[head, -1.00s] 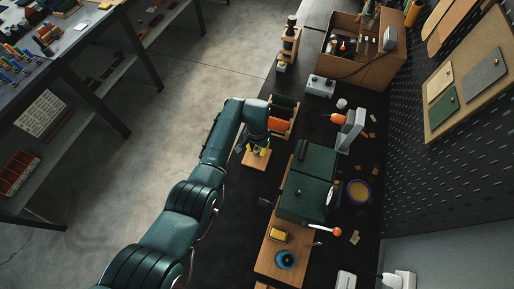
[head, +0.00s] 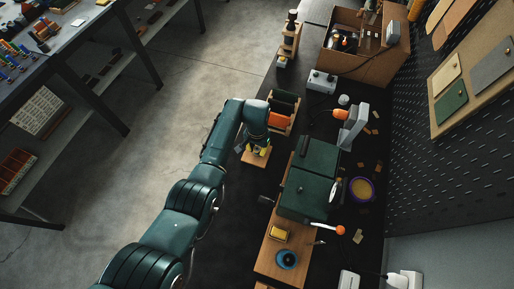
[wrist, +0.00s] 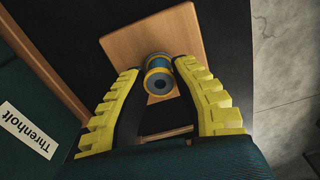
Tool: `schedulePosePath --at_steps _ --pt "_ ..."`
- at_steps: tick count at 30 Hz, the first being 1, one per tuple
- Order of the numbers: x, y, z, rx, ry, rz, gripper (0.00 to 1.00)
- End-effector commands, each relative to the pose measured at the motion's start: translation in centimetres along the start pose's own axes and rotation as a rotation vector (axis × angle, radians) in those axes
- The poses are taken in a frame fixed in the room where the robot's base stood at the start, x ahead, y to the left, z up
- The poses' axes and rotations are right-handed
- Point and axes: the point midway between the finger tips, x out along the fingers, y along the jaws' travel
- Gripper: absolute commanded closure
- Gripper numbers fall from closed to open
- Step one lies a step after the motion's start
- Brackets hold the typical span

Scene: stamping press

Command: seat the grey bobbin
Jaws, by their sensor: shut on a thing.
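My gripper (wrist: 158,88) has black fingers with ribbed yellow backs, and it is shut on the bobbin. In the head view, my gripper (head: 258,147) is over the same board (head: 250,159), and the bobbin is too small and covered to make out.
A dark green press-like machine (head: 308,180) stands to the right, on a wooden base (head: 266,262) with a yellow block (head: 279,234) and a blue round part (head: 286,259). An open bin with an orange thing (head: 279,120) is just behind my gripper.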

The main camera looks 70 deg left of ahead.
Motion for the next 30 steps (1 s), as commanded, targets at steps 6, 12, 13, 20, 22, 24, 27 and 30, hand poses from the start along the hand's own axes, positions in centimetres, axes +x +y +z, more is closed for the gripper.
schedulePosePath --at_steps 6,12,13,20,22,24,27,30 --pt "0.3 0.0 0.0 0.000 0.001 0.000 1.00" --pt "0.4 0.0 0.0 0.000 0.000 0.000 0.70" --pt "0.4 0.0 0.0 0.000 0.000 0.000 0.65" --pt "0.3 0.0 0.0 0.000 0.000 0.000 0.46" --pt "0.3 0.0 0.0 0.000 0.000 0.000 0.46" --pt "0.3 0.0 0.0 0.000 0.000 0.000 0.46" --pt "-0.4 0.0 -0.1 0.000 0.003 -0.001 0.46" --pt "-2.2 0.0 -0.1 0.000 0.005 -0.001 0.46"
